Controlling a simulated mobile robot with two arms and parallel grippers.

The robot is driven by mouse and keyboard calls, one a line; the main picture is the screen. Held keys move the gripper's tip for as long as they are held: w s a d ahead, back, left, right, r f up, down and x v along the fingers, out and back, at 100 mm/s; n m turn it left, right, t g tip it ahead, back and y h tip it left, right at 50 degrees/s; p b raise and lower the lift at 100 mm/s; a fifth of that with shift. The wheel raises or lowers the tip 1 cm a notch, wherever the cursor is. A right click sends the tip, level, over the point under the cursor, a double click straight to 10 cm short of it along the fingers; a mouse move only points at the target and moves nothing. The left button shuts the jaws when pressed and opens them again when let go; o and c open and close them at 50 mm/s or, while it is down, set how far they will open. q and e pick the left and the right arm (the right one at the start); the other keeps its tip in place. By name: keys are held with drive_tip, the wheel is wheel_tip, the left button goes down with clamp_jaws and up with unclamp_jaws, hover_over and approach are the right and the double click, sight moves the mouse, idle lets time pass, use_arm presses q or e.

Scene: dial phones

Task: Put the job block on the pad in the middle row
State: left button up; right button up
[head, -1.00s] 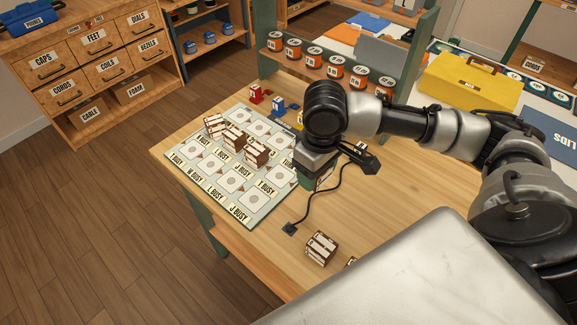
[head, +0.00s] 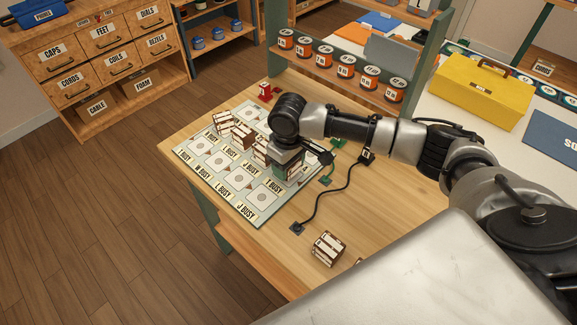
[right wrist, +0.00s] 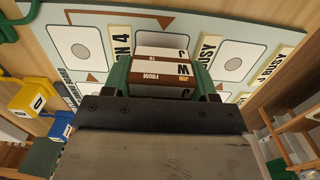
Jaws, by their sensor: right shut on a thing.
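My right gripper (head: 286,172) is over the right part of the pad board (head: 204,176). Its green fingers are shut on a brown and white job block (right wrist: 163,72), which shows in the right wrist view with the words "JOB", "FROM" and "TO". In the head view the fingers mostly hide this block. The board has rows of white pads with grey discs; an empty pad (head: 265,197) lies in front of the gripper. I cannot tell whether the held block touches the board. My left gripper is not in view.
Several similar blocks (head: 241,135) stand on the board left of my gripper. Another block (head: 327,247) lies on the bare wood near the front. A black cord (head: 330,203) runs across the table. A red phone (head: 265,91) stands behind the board.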

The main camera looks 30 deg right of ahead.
drive_tip(key=shift+f, duration=0.65)
drive_tip(key=o, duration=0.9)
drive_tip(key=shift+f, duration=0.1)
drive_tip(key=shift+o, duration=0.2)
wheel_tip(320, 180, up, 12)
drive_tip(key=shift+r, duration=0.15)
